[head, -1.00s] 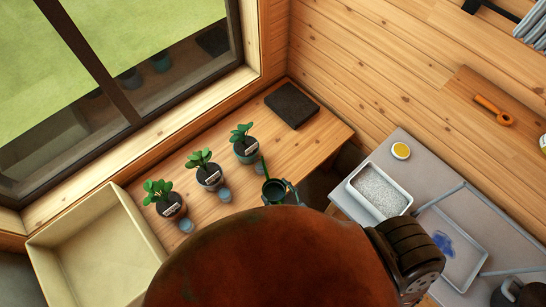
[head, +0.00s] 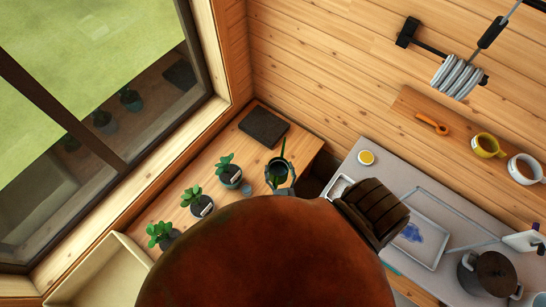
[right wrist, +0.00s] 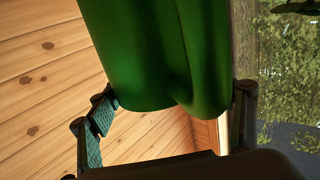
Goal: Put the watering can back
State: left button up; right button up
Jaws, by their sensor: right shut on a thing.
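The green watering can (head: 277,176) is in my right gripper (head: 280,190), near the right end of the wooden bench. Its thin dark green spout points up in the head view. In the right wrist view, the can's green body (right wrist: 165,50) fills the space between the fingers of the gripper (right wrist: 170,112), which is shut on it. I cannot tell its height above the bench. A dark square mat (head: 264,124) lies bare at the bench's back corner, just beyond the can. My left gripper is not in view.
Three potted plants (head: 229,172) stand in a row along the window, left of the can. A small glass (head: 246,190) is near the closest pot. A grey counter (head: 385,183) with trays and a dark pot (head: 487,275) is at right. The lower middle is blocked.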

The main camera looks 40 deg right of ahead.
jog(key=shift+w+d+r, duration=0.1)
jog(key=shift+d+r, duration=0.05)
jog(key=shift+d, duration=0.15)
jog(key=w+d+f+b, duration=0.8)
jog(key=w+f+b, duration=0.3)
jog(key=f+b, duration=0.2)
jog(key=shift+w+h+b, duration=0.2)
jog(key=shift+h+b, duration=0.1)
jog(key=shift+b, duration=0.85)
jog(key=shift+f, duration=0.1)
jog(key=o, duration=2.1)
jog(key=shift+f, duration=0.1)
